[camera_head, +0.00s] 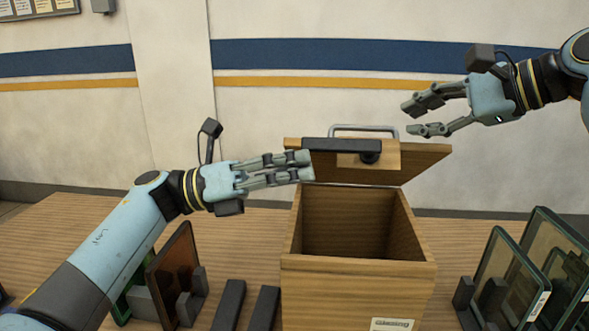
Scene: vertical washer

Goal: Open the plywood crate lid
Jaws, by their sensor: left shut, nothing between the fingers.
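The plywood crate (355,283) stands on the wooden table, and its inside shows dark and looks empty from here. Its lid (420,162) is raised at the back edge, with a metal handle (362,128) and a dark bar on it. My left gripper (308,167) is shut and empty, its fingertips at the left end of the lid, close to the dark bar; I cannot tell whether they touch. My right gripper (408,118) is open and empty, in the air to the right of the handle and above the lid.
A brown panel (173,265) stands in dark holders left of the crate, below my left arm. Dark bars (229,305) lie beside it. Framed glass panels (505,275) stand at the right. A wall rises behind the table (75,215).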

